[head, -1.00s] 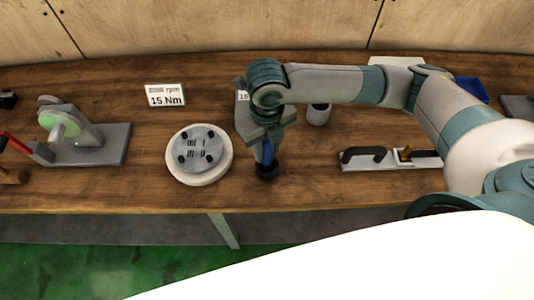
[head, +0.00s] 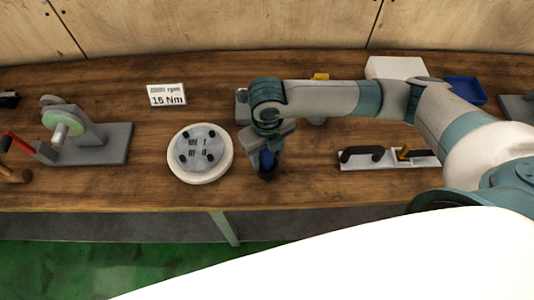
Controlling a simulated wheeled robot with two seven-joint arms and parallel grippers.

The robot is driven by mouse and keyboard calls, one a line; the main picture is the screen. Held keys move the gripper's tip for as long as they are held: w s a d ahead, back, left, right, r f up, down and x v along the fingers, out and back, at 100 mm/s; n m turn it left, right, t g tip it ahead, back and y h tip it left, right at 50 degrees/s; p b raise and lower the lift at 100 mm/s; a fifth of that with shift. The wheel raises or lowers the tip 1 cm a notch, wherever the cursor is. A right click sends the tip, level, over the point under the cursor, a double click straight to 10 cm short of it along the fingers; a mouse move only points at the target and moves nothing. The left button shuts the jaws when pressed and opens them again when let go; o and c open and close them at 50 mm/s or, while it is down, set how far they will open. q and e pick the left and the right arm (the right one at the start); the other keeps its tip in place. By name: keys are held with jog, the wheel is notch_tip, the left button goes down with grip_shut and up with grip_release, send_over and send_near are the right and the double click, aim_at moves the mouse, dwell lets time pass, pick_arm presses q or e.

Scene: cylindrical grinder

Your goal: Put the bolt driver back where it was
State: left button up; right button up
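My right gripper (head: 268,147) points down over the table, just right of the round white disc. A blue, dark-ended tool, which looks like the bolt driver (head: 267,160), is upright at its fingertips. The gripper hides its upper part. The tool's dark lower end is at or close to the wood; I cannot tell whether it touches. The fingers are too small and covered to show whether they are closed on it. My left gripper is not in view.
The white disc (head: 176,174) carries a grey plate with several dark bolts. A "15 Nm" sign (head: 166,96) stands behind it. A grey machine (head: 105,143) is at left. A tray with a black handle (head: 362,153), a white box (head: 396,68) and a blue bin (head: 466,89) are right.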

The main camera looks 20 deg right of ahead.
jog(key=shift+r, duration=0.15)
notch_tip(320, 180, up, 11)
jog(key=b, duration=0.3)
jog(key=shift+r, duration=0.5)
jog(key=shift+s+f, duration=0.1)
dwell(0.6)
